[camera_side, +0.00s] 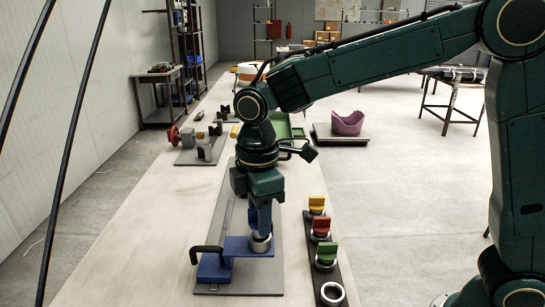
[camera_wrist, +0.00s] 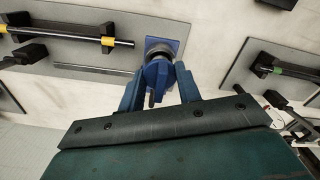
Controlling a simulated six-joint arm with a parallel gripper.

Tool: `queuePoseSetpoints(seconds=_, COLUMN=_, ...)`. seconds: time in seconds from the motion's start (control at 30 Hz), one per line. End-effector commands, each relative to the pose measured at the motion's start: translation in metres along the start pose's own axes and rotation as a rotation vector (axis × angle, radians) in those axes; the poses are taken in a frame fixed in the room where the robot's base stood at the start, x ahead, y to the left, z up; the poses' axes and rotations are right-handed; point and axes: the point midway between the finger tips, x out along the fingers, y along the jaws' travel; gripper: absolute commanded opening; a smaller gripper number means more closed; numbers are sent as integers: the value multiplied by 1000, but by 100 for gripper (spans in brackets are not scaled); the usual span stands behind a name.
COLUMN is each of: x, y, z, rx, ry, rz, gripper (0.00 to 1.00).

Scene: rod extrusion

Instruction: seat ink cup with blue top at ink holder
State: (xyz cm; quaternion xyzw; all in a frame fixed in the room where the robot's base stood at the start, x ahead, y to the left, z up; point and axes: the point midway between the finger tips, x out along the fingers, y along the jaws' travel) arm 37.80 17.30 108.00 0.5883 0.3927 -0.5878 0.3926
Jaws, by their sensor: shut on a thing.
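The ink cup with the blue top shows in the side view as a silver ring (camera_side: 260,243) below my gripper (camera_side: 262,214). In the wrist view its blue top (camera_wrist: 157,72) is between the two blue fingers of my gripper (camera_wrist: 160,80), which is shut on it. The cup is upright at the right part of a blue plate (camera_side: 236,245); I cannot tell whether it rests there or hovers slightly. A long black ink holder (camera_side: 341,272) stands to the right, with an empty silver ring (camera_side: 332,293) at its near end.
Cups with green (camera_side: 327,250), red (camera_side: 321,226) and yellow (camera_side: 317,203) tops stand along the ink holder. A black handle (camera_side: 207,251) rises from the blue fixture on a grey base plate (camera_side: 240,289). The pale table is clear to the left.

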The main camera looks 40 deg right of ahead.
Motion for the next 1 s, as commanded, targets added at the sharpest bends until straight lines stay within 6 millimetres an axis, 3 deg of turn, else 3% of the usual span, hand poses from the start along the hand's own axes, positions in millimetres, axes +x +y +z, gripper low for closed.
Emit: queuePoseSetpoints(seconds=1.0, x=18, y=0, z=0, rx=0, ry=-1, rz=-1, gripper=11)
